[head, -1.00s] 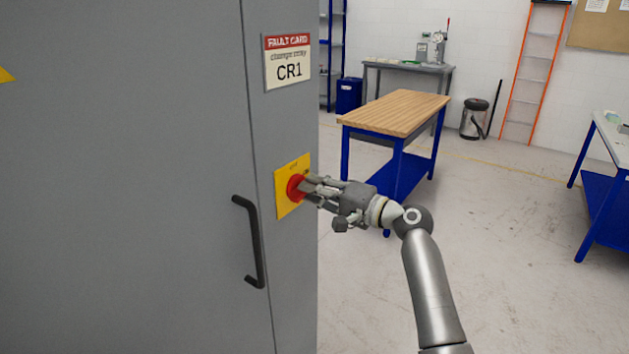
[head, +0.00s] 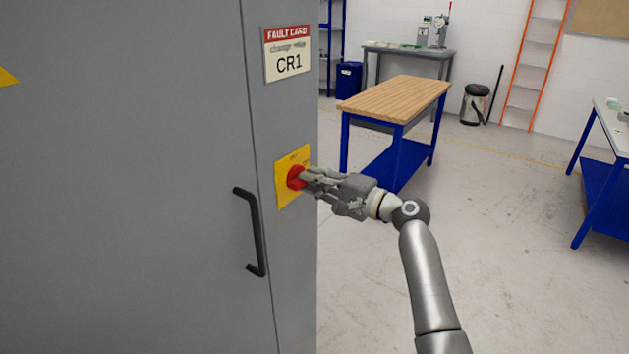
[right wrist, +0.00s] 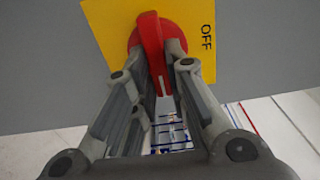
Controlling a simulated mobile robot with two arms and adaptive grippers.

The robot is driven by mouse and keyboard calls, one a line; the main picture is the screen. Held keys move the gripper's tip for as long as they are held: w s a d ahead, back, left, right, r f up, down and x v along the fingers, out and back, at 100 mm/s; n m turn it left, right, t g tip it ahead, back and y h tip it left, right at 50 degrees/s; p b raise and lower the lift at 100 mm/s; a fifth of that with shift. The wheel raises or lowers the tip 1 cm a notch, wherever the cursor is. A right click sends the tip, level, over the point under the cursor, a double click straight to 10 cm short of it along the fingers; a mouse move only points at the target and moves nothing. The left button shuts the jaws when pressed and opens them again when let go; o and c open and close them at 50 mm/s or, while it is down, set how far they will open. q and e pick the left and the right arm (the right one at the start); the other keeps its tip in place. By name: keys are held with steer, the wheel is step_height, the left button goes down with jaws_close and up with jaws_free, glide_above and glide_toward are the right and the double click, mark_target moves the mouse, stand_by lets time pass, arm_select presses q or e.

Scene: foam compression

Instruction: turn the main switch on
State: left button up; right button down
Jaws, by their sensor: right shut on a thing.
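The main switch is a red rotary knob (head: 296,177) on a yellow plate (head: 286,196) on the side of the grey cabinet (head: 150,180). My right gripper (head: 307,177) is at the knob, with its fingers reaching in from the right. In the right wrist view the red handle (right wrist: 150,45) stands nearly upright between the two fingers of the gripper (right wrist: 158,78), which are shut on it. The word OFF is printed sideways on the plate (right wrist: 195,60), right of the knob. The fingers hide part of the knob. My left gripper is not in view.
A black door handle (head: 258,232) sticks out left of and below the switch. A fault card (head: 288,53) marked CR1 is above it. A wood-topped workbench (head: 395,100) stands behind my right arm.

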steer(key=c, duration=1.4)
jaws_free()
steer(key=shift+c, duration=0.2)
steer(key=v, duration=1.2)
steer(key=shift+f, duration=0.15)
